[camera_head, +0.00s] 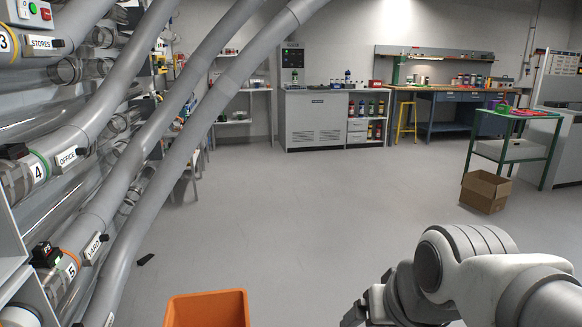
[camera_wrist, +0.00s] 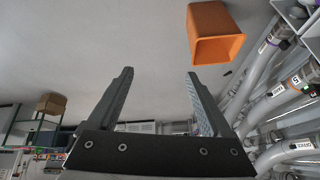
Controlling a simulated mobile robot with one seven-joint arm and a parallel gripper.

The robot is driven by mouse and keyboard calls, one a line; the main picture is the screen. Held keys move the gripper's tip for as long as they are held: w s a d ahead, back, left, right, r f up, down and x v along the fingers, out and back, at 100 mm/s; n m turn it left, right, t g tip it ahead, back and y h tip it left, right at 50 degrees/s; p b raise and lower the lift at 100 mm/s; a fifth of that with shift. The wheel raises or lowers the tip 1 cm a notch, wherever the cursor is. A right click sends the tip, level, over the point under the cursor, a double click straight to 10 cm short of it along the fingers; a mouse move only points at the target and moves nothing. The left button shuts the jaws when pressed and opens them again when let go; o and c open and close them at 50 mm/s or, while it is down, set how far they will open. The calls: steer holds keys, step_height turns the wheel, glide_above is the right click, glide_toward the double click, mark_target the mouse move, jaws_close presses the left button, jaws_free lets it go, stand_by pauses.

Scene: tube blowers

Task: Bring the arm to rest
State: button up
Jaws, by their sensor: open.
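My gripper (camera_wrist: 158,92) is open in the wrist view, with two grey fingers apart and nothing between them. In the head view my gripper (camera_head: 355,316) is partly visible at the bottom edge, at the end of my white arm on the lower right. The wrist view is upside down, with the floor at the top. The gripper hangs over open floor and touches nothing that I can see.
An orange bin (camera_head: 207,309) stands on the floor left of my arm; it also shows in the wrist view (camera_wrist: 214,32). Grey tubes (camera_head: 150,170) slope along the left wall. A cardboard box (camera_head: 485,191) sits by a green trolley (camera_head: 512,152). The middle floor is clear.

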steer(key=s+d, duration=0.2)
steer(key=s, duration=0.2)
step_height(320, 180, up, 29)
steer(key=s+h+p, duration=0.1)
steer(key=p, duration=2.8)
step_height(320, 180, down, 18)
steer(key=s+b, duration=0.1)
steer(key=b, duration=1.7)
steer(key=shift+d+b, duration=0.3)
steer(key=shift+d, duration=0.1)
step_height(320, 180, up, 18)
steer(key=p, duration=1.8)
steer(key=shift+f, duration=0.15)
